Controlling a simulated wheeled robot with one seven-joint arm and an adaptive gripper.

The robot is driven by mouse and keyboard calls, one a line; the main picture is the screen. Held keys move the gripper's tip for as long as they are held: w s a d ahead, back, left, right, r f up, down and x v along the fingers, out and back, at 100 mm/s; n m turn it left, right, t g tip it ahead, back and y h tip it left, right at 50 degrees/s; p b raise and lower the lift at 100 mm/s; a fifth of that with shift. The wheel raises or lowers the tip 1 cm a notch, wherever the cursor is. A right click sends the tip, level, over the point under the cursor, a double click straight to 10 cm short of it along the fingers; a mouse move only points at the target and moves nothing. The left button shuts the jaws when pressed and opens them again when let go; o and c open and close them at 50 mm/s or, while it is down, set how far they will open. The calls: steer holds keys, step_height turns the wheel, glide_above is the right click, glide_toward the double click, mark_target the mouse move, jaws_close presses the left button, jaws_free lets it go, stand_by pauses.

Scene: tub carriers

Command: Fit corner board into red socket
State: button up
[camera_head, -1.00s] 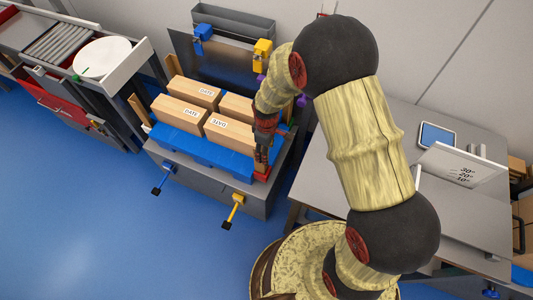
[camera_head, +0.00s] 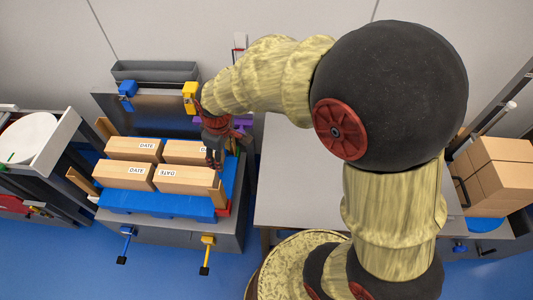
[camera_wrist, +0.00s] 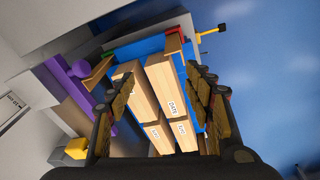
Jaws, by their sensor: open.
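A tan corner board (camera_head: 217,192) stands roughly upright at the tub carrier's front right corner, beside the boxes. The red socket (camera_head: 225,209) shows low at that corner, with the board's foot at it; I cannot tell how deep it sits. In the wrist view the board (camera_wrist: 174,43) and red socket (camera_wrist: 172,30) show at the top. My gripper (camera_head: 216,160) is open and empty above the right end of the boxes, apart from the board. In the wrist view its fingers (camera_wrist: 155,90) spread on both sides of the boxes below.
Several tan boxes (camera_head: 128,174) stand on the blue tub (camera_head: 150,203). Other boards (camera_head: 83,181) stand at its left corners. Purple (camera_wrist: 65,78), blue (camera_head: 127,95) and yellow (camera_head: 190,97) fixtures line the back. A yellow handle (camera_head: 206,255) juts out in front. A grey table (camera_head: 295,180) lies right.

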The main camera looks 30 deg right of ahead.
steer(key=s+d+r+m+t, duration=0.2)
steer(key=s+d+r+m, duration=0.1)
steer(key=s+r, duration=0.6)
steer(key=s+d+r+m+t, duration=0.1)
steer(key=s+d+r+m, duration=0.2)
steer(key=s+r, duration=0.6)
steer(key=shift+d+r+m+t, duration=0.3)
steer(key=shift+d+m+t, duration=0.1)
steer(key=shift+m, duration=0.6)
